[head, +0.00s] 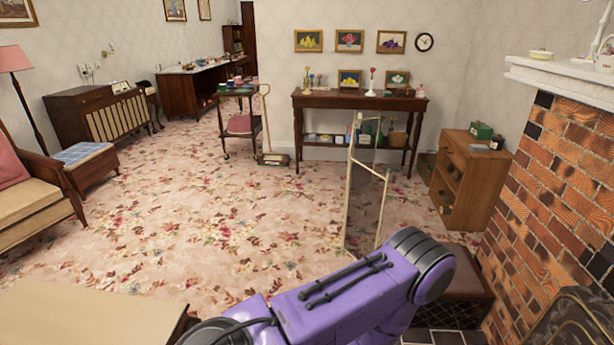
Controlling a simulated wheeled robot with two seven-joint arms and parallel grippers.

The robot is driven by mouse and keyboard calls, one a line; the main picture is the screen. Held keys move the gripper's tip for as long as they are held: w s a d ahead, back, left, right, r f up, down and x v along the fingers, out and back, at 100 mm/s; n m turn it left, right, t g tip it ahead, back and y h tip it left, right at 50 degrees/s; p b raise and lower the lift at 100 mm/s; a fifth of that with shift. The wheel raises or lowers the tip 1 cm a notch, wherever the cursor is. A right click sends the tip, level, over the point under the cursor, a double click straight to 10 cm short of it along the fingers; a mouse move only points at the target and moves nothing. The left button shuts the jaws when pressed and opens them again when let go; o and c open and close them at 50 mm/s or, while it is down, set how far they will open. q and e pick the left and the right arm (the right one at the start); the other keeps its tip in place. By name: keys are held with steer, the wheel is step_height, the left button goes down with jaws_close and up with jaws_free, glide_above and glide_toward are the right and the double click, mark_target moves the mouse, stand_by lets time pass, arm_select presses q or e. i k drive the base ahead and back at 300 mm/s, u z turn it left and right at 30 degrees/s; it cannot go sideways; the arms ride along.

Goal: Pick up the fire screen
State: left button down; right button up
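A dark mesh panel with a curved, metal-edged top (578,322) is at the bottom right corner, against the brick fireplace. It looks like the fire screen, but the picture's edge cuts off much of it. A tall, thin folding frame (349,195) with pale posts and see-through panels stands upright on the carpet near the middle; I cannot tell whether it is also a screen. One of my purple arms crosses the bottom of the head view, its elbow-like joint below the folding frame. Neither of my grippers shows, so I cannot see what they hold.
The brick fireplace (555,180) rises on the right, with a dark low box (462,272) beside it. A wooden cabinet (470,185) stands behind. A pale tabletop (85,315) and an armchair (35,195) are at left. The flowered carpet (220,220) between is open.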

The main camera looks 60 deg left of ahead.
mark_target(359, 115)
steer(key=u, duration=2.2)
steer(key=i, duration=3.8)
steer(key=u, duration=0.7)
steer(key=i, duration=1.95)
steer(key=z, duration=0.9)
